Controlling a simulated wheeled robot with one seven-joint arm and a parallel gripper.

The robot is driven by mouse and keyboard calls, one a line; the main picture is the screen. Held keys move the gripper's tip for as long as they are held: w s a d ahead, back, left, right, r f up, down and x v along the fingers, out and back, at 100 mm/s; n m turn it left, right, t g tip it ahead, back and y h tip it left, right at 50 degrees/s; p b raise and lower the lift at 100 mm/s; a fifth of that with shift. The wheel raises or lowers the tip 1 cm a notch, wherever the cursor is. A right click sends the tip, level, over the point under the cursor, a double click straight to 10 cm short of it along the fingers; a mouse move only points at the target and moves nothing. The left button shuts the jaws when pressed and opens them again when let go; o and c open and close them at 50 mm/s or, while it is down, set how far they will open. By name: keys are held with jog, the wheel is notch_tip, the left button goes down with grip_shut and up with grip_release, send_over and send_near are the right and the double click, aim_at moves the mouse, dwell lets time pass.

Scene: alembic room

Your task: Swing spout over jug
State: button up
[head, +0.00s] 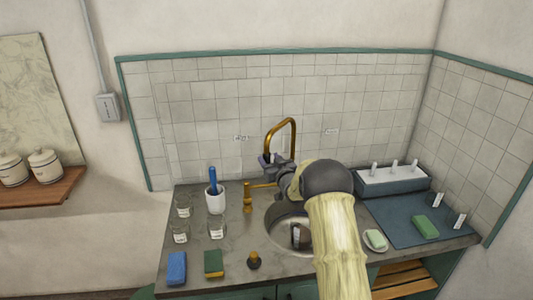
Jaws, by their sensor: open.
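The brass spout (294,122) rises behind the sink as a tall arch against the tiles. My gripper (266,160) is open at the left side of the arch, close to the spout's lower left part. I cannot tell whether it touches the spout. My arm hides the right part of the sink basin (275,222). A dark vessel with a pale label (296,235), perhaps the jug, stands in the basin, partly hidden by my arm.
A white cup with a blue-handled brush (215,202), several glass jars (181,232), a blue sponge (177,267) and a green sponge (214,263) stand left. A soap dish (376,240), blue mat (398,217) and rack (392,182) lie right. A brass fitting (247,199) stands left of the basin.

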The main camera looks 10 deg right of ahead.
aim_at(268, 157)
jog(key=shift+p+x, duration=0.5)
jog(key=shift+x, duration=1.25)
grip_shut()
